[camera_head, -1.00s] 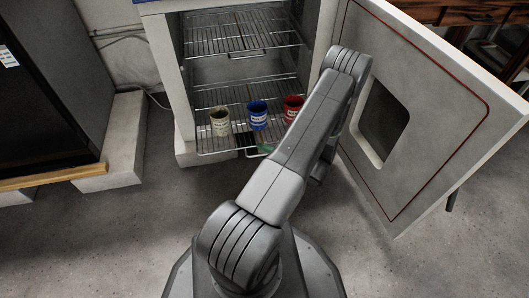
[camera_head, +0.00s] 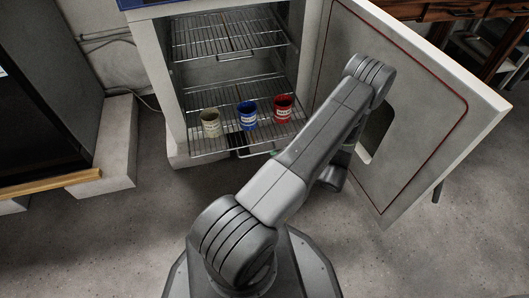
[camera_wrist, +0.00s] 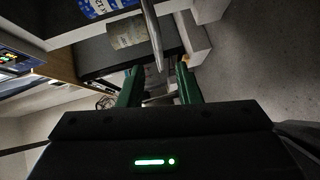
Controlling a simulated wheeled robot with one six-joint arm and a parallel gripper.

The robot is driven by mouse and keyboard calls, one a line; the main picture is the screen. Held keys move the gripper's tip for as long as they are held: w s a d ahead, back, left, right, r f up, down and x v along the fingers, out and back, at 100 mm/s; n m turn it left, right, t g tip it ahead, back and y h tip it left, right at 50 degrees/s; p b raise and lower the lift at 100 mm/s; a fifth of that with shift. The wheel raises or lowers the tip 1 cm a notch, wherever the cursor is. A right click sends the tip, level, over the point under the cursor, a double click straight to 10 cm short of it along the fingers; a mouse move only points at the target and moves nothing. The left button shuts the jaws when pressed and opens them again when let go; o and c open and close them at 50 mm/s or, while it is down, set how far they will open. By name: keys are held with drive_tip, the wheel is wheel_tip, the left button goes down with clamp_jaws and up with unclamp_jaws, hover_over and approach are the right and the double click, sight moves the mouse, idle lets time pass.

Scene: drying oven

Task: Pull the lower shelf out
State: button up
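The lower shelf (camera_head: 215,148) is a wire rack inside the open drying oven. It bears a beige cup (camera_head: 210,123), a blue cup (camera_head: 248,116) and a red cup (camera_head: 283,109), all upright. In the wrist view a metal bar (camera_wrist: 153,40), apparently the shelf's front rail, runs down towards the space between my fingers. My gripper (camera_wrist: 158,76) has green fingers that stand apart, with visible gaps beside the bar. In the head view my arm hides most of the gripper; only a bit of green shows near the shelf's front edge.
The oven door (camera_head: 425,110) stands wide open on the right, with my arm in front of it. An upper wire shelf (camera_head: 228,35) is empty. A dark cabinet (camera_head: 45,110) stands at the left. The floor (camera_head: 110,240) in front is clear.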

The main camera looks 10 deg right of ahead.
drive_tip(key=shift+p+v, duration=0.35)
drive_tip(key=shift+v, duration=1.8)
drive_tip(key=shift+w+a, duration=0.1)
drive_tip(key=s+a+b+x, duration=0.1)
drive_tip(key=b+x, duration=0.2)
drive_tip(key=x, duration=0.8)
drive_tip(key=shift+a+f+b, duration=0.25)
drive_tip(key=shift+a+b, duration=0.1)
